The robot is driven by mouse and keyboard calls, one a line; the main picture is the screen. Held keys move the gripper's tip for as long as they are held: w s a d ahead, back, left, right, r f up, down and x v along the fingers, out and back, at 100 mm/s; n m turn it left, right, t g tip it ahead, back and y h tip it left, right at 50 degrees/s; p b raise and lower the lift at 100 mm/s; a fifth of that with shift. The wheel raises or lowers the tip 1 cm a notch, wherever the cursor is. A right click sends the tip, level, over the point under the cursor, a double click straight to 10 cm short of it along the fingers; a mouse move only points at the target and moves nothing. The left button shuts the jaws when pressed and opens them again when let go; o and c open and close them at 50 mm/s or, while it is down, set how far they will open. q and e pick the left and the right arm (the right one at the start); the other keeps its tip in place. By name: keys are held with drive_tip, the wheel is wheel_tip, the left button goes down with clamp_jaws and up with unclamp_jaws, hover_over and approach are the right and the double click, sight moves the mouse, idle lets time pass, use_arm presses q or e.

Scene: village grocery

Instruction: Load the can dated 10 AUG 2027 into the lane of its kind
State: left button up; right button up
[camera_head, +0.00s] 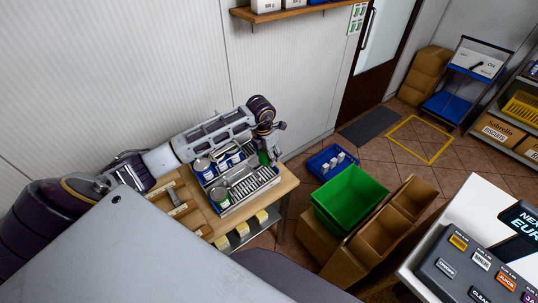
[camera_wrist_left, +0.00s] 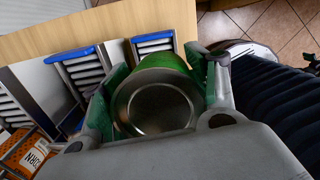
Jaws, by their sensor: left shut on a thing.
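My left gripper (camera_head: 268,142) reaches over the far right end of the wooden table (camera_head: 287,184). It is shut on a green can (camera_wrist_left: 160,70), whose bare metal end faces the left wrist camera. A bit of green shows below the gripper in the head view. No date on the can can be read. The lane rack (camera_head: 250,197), with metal slats, stands on the table under my left arm. A blue-labelled can (camera_head: 203,170) and a green-labelled can (camera_head: 220,198) stand at its left side. In the left wrist view, blue-ended lanes (camera_wrist_left: 78,52) lie left of the held can. My right gripper is not in view.
A green crate (camera_head: 350,195) and brown cardboard boxes (camera_head: 385,230) stand right of the table. A blue tray (camera_head: 330,162) with white items lies on the floor behind them. A button panel (camera_head: 480,270) is at the lower right. A wooden shelf (camera_head: 290,12) hangs on the wall.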

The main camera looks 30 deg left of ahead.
use_arm(q)
drive_tip(key=n, duration=0.6)
drive_tip(key=shift+a+y, duration=0.4)
drive_tip(key=n, duration=0.7)
drive_tip(key=shift+a+g+y, duration=0.3)
drive_tip(key=shift+a+y, duration=0.05)
drive_tip(key=shift+y, duration=0.05)
drive_tip(key=n, duration=0.6)
drive_tip(key=shift+a+r+n+g, duration=0.1)
drive_tip(key=shift+n+g, duration=0.2)
drive_tip(key=shift+g, duration=0.1)
drive_tip(key=n+g, duration=0.1)
drive_tip(key=n, duration=0.5)
drive_tip(key=shift+n, duration=0.3)
